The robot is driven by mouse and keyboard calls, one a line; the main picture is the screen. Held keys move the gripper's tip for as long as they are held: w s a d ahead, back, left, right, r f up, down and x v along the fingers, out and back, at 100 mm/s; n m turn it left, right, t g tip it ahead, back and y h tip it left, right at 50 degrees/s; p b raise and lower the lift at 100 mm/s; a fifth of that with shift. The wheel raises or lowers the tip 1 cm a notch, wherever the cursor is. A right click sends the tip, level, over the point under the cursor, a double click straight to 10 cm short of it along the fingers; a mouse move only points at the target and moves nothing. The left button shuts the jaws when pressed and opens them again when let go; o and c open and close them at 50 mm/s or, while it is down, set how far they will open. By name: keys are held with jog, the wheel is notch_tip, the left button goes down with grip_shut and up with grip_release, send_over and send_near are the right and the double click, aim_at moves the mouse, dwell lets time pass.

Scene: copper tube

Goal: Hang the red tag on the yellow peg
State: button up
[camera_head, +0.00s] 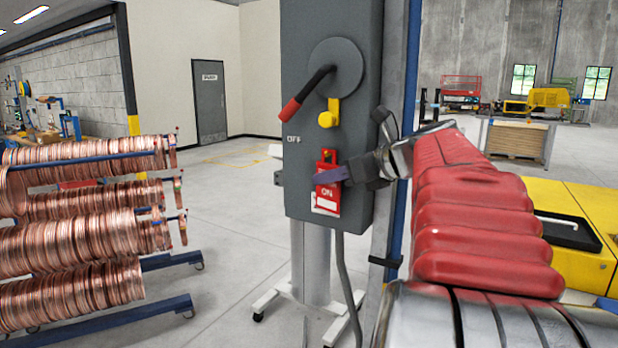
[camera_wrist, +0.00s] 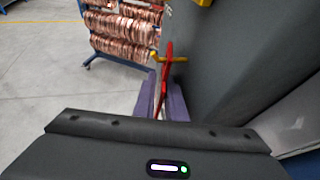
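A yellow plate with a round knob (camera_head: 327,119) sits higher on the box.
The grey box (camera_head: 300,110) carries a black lever with a red grip (camera_head: 290,110) above the tag. A rack of copper coils (camera_head: 80,240) stands at left. Floor between the rack and the box's wheeled stand (camera_head: 310,260) is clear.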

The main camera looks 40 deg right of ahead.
jog(key=shift+d, duration=0.3)
jog(key=a+v, duration=0.1)
jog(key=v, duration=1.2)
jog(key=shift+s+d, duration=0.25)
jog(key=shift+s, duration=0.15)
